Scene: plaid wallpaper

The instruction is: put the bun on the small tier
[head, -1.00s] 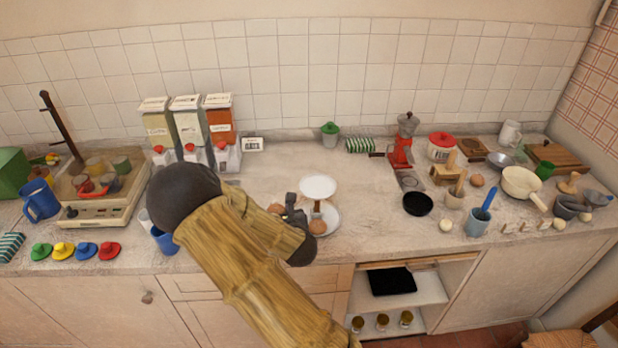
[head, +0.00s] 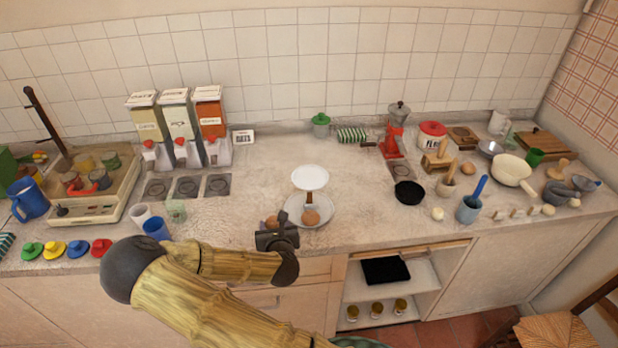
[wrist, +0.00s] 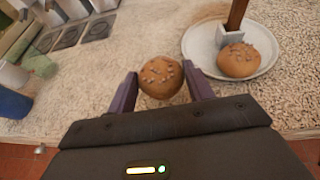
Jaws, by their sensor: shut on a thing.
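A brown bun with darker bits on top (wrist: 160,77) sits between the fingers of my gripper (wrist: 161,88) in the wrist view. My gripper is shut on it. In the head view my gripper (head: 277,228) is at the counter's front, left of the tiered stand, with the bun (head: 271,221) partly hidden by it. The stand's small tier (head: 310,177) is a bare white plate on top. Its larger lower tier (head: 325,218) holds another bun (head: 311,217). The wrist view shows this lower tier (wrist: 205,60), its second bun (wrist: 238,60) and a brown post (wrist: 237,15).
A blue cup (head: 157,229) and a white cup (head: 140,214) stand left of my gripper. Dispensers (head: 175,130) stand at the back left. A black pan (head: 408,192) lies to the right.

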